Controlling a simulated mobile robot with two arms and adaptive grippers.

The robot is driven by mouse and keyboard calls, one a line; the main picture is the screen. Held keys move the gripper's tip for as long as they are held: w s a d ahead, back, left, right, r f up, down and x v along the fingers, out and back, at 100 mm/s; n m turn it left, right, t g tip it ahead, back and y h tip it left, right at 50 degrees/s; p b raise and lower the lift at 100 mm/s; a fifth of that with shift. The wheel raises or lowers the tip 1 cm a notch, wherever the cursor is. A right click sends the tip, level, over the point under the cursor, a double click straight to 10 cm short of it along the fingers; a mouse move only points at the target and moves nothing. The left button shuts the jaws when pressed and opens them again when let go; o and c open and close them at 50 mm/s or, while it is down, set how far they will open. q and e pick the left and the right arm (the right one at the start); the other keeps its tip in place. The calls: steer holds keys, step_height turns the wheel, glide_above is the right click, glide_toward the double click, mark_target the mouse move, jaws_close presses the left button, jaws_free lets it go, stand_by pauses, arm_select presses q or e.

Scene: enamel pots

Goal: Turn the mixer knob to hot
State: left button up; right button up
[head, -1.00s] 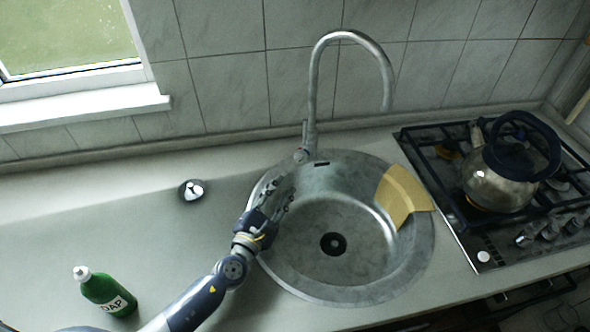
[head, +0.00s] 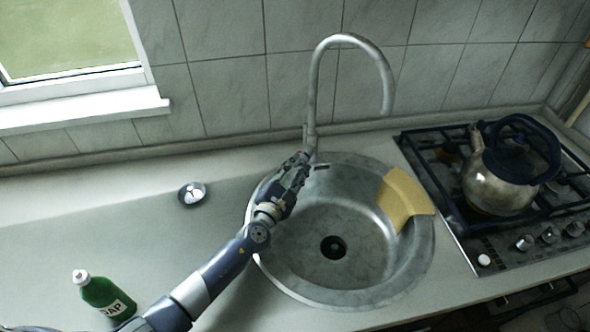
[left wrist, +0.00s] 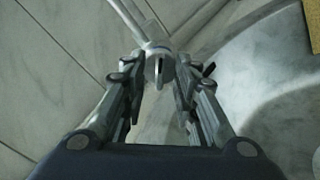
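The mixer tap (head: 314,92) is a tall curved metal spout at the back of the round sink (head: 290,277). My left gripper (head: 302,157) reaches to its base. In the left wrist view, the mixer knob (left wrist: 158,66) is a small grey metal piece at the tap's base. It shows between the two fingertips of my left gripper (left wrist: 157,78), with gaps on both sides. The fingers are open around the knob. In the head view my gripper hides the knob. My right gripper is not in view.
A yellow cloth (head: 402,200) hangs over the sink's right rim. A kettle (head: 500,180) stands on the gas stove (head: 458,222) at right. A green soap bottle (head: 104,295) and a small round metal item (head: 192,193) are on the counter at left.

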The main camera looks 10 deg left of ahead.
arm_select(q)
jaws_close()
steer(key=shift+n, duration=0.3)
steer(key=n+b, duration=0.1)
steer(key=n, duration=0.2)
steer(key=shift+f+n+b, duration=0.1)
steer(key=shift+n+b, duration=0.2)
steer(key=n+b, duration=0.1)
steer(key=n, duration=0.3)
steer(key=shift+n, duration=0.3)
steer(key=n+b, duration=0.1)
steer(key=n, duration=0.4)
steer(key=shift+n+b, duration=0.4)
steer(key=shift+n, duration=0.8)
